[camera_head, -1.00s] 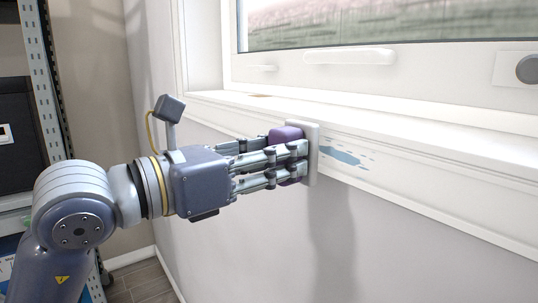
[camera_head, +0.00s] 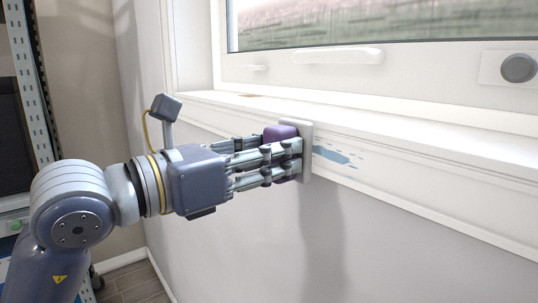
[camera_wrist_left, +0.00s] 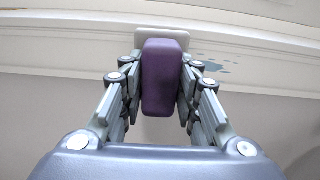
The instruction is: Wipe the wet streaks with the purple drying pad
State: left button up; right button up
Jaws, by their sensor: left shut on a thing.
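The drying pad has a purple grip (camera_head: 281,133) and a pale, flat pad face (camera_head: 308,150). My left gripper (camera_head: 288,153) is shut on the purple grip, with its fingers on either side. The pad face is against or very close to the front of the white window sill trim. In the left wrist view the purple grip (camera_wrist_left: 160,80) sits between the fingers, with the pale pad (camera_wrist_left: 150,38) beyond it. Blue wet streaks (camera_head: 335,156) show on the trim just right of the pad; they also show in the wrist view (camera_wrist_left: 215,67). Any streak behind the pad is hidden. My right gripper is not in view.
The white sill (camera_head: 400,125) runs along the wall under a window with a handle bar (camera_head: 338,55) and a round grey knob (camera_head: 518,68). A metal rack (camera_head: 28,90) stands at the left. The wall below the sill is clear.

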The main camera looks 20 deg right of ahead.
pick_arm(q)
jog(key=shift+w+d, duration=0.1)
jog(key=shift+d, duration=0.3)
